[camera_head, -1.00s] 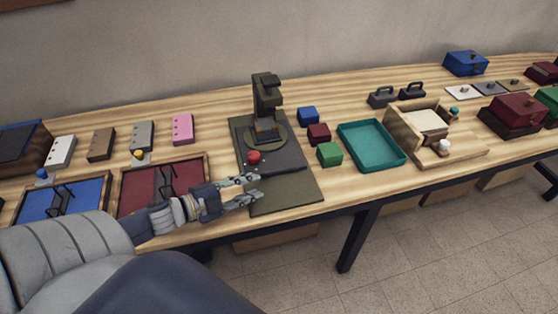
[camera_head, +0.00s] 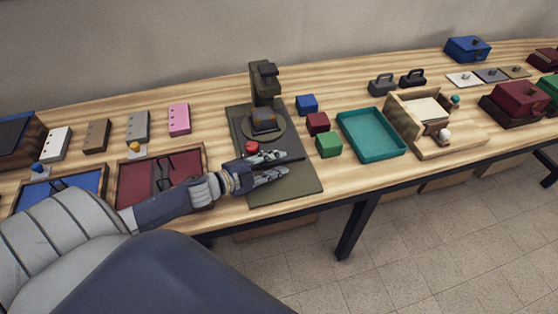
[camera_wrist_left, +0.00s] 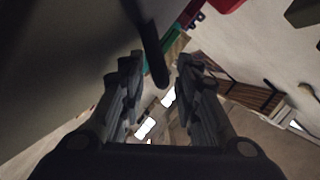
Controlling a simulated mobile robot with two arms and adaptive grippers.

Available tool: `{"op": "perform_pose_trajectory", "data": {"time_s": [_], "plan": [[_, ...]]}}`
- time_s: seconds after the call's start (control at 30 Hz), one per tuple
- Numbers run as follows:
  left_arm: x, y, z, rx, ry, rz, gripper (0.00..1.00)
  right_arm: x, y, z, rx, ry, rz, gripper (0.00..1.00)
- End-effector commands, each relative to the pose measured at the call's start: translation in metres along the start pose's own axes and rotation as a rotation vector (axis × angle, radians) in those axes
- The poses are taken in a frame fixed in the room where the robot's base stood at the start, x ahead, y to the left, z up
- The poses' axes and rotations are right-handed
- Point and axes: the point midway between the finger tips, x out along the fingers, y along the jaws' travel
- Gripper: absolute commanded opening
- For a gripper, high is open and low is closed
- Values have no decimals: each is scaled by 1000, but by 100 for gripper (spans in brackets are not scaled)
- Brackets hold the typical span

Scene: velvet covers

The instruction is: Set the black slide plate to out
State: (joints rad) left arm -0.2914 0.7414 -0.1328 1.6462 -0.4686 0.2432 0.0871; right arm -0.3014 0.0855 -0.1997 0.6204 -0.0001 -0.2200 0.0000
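The dark slide plate (camera_head: 289,147) lies flat on the grey-green base (camera_head: 290,187) of a stand, in front of a round disc (camera_head: 264,128). A red knob (camera_head: 252,147) sits at the plate's left part. My left gripper (camera_head: 285,163) is open, its two fingers apart, over the front of the plate and base, just right of and in front of the knob. Contact cannot be told. In the left wrist view both fingers (camera_wrist_left: 156,85) are spread, with a dark bar (camera_wrist_left: 153,55) showing between them. The gripper hides part of the plate's front edge. My right gripper is not in view.
The stand's column (camera_head: 264,82) rises behind the disc. Blue (camera_head: 307,104), dark red (camera_head: 317,122) and green (camera_head: 329,144) blocks stand close on the right, then a teal tray (camera_head: 370,137). A red-lined tray (camera_head: 145,181) lies to the left, under my arm.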

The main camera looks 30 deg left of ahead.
Motion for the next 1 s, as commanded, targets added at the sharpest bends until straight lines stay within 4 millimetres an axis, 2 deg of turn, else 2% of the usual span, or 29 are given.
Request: {"op": "perform_pose_trajectory", "data": {"time_s": [0.2, 0.53, 0.57, 0.67, 0.7, 0.9, 1.0], "plan": [[14, -1, 0, 0, 0, 0, 30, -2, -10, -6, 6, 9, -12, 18], [16, 0, 0, -1, 0, 1, 30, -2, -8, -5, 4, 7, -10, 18], [16, 0, 0, 0, 0, 1, 25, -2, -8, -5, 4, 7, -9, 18], [16, 0, 0, 0, 0, 1, 3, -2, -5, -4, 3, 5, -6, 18], [16, 0, 0, 0, 0, 1, 0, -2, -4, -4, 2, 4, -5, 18], [15, 1, -1, -1, 0, 1, 0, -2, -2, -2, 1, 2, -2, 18], [12, 6, -11, -5, 2, 2, 0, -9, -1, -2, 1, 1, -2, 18]]}}
